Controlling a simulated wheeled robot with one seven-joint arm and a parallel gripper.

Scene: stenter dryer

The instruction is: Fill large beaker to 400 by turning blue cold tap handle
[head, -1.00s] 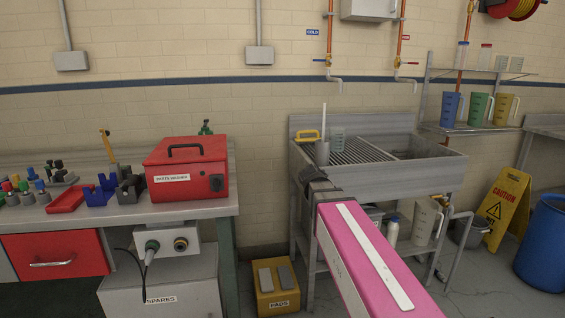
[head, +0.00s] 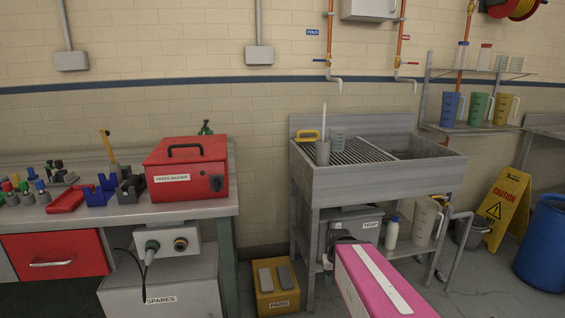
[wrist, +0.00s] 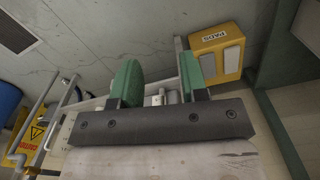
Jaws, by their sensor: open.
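The cold tap (head: 330,75) is on the wall above the sink, with a blue handle (head: 322,61) beside the COLD label (head: 312,32). A larger pale jug with a handle (head: 425,222) stands on the shelf under the sink; I cannot tell for certain which one the task means. My gripper (head: 343,237) is low in front of the sink, beside the trap box and left of the jug. In the wrist view its green-padded fingers (wrist: 160,88) are apart, with nothing clearly held between them.
A yellow pads box (head: 277,288) is on the floor to the left. Coloured jugs (head: 479,108) stand on a wall shelf.

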